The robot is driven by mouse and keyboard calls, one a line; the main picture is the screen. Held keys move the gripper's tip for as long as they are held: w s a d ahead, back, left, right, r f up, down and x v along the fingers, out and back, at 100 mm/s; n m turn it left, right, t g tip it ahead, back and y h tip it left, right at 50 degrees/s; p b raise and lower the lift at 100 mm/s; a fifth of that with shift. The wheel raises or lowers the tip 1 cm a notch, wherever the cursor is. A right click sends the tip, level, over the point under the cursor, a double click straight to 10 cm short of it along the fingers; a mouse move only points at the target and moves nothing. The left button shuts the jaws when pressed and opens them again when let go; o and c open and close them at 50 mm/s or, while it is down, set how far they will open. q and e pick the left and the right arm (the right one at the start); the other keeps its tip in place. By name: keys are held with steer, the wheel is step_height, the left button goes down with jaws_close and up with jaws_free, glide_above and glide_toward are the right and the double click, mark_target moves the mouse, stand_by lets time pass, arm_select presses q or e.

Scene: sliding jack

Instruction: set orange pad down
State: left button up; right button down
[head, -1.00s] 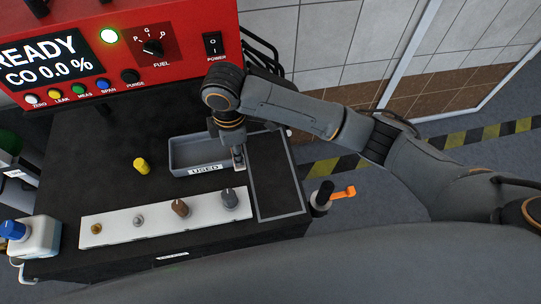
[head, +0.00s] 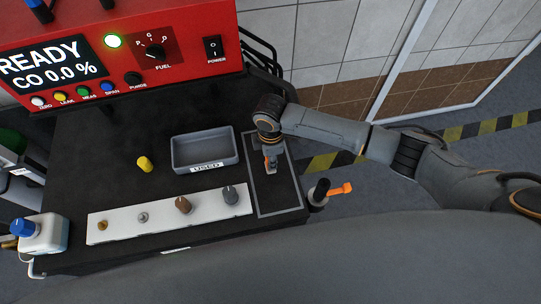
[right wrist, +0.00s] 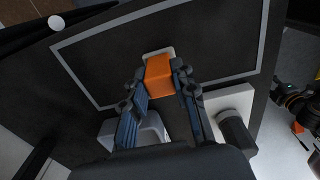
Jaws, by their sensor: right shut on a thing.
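The orange pad (right wrist: 159,78) is a small block between the fingers of my right gripper (right wrist: 163,86) in the right wrist view. A pale piece (right wrist: 158,52) shows just beyond it. In the head view my right gripper (head: 271,168) points down over the grey-outlined rectangle (head: 280,212) on the right of the black cart top. The pad is mostly hidden by the fingers there. I cannot tell whether it touches the surface. My left gripper is not in view.
A grey tray marked USED (head: 205,152) stands left of the outlined rectangle. A white strip with several knobs (head: 160,222) lies in front, and a yellow cylinder (head: 145,164) stands behind it. A lever with an orange handle (head: 340,188) sticks out at the cart's right edge.

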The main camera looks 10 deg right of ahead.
steer(key=shift+f, duration=0.1)
steer(key=c, duration=1.1)
jaws_free()
steer(key=shift+o, duration=0.2)
step_height(320, 180, up, 12)
steer(key=b, duration=0.1)
steer(key=shift+r+b, duration=0.2)
steer(key=shift+b, duration=0.1)
steer(key=shift+f, duration=0.1)
